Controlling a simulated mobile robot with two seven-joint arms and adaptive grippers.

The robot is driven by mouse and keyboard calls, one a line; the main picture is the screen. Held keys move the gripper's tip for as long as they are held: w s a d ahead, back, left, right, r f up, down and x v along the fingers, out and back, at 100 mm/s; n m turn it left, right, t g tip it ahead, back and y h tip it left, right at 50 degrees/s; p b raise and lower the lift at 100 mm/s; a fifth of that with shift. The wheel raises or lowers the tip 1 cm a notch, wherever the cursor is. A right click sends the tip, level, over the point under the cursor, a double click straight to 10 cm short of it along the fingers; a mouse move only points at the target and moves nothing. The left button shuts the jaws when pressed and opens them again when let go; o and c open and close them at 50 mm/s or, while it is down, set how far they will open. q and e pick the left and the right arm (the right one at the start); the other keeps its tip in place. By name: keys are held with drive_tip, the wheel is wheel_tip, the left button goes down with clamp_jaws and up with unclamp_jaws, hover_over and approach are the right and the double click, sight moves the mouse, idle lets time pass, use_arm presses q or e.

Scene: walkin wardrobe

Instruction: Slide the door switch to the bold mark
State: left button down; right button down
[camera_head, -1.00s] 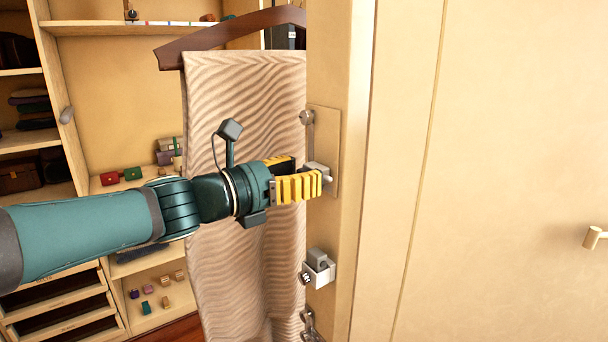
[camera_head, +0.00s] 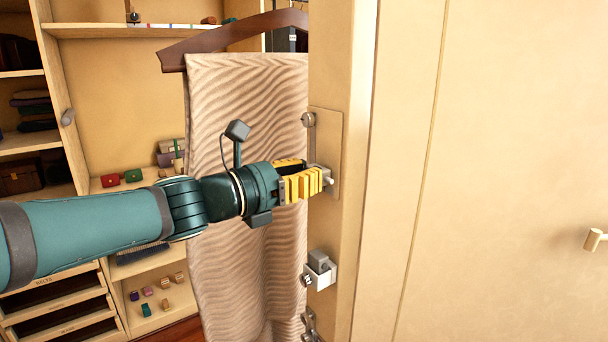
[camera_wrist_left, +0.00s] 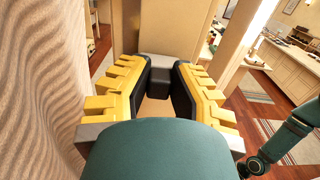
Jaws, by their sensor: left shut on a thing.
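The door switch is a grey block (camera_head: 326,174) on a tan plate (camera_head: 328,128) fixed to the edge of the wooden door post. A round metal knob (camera_head: 308,119) sits near the plate's top. My left gripper (camera_head: 322,178) reaches in from the left and is shut on the switch block, its yellow fingers on either side. In the left wrist view the block (camera_wrist_left: 168,67) sits between the far ends of the fingers. I cannot make out the bold mark. My right gripper is not in view.
A wavy-patterned cloth (camera_head: 245,105) hangs from a brown hanger (camera_head: 225,38) close behind my left gripper. A metal latch (camera_head: 318,272) is below the switch on the post. Shelves (camera_head: 95,30) stand at the left; a pale panel with a handle (camera_head: 594,239) fills the right.

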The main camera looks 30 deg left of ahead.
use_arm(q)
drive_tip(key=shift+s+d, duration=0.25)
drive_tip(key=shift+d, duration=0.55)
drive_tip(key=c, duration=0.8)
unclamp_jaws()
drive_tip(key=shift+w, duration=0.1)
drive_tip(key=v, duration=1.2)
drive_tip(key=shift+a+f, duration=0.1)
drive_tip(key=shift+a, duration=0.05)
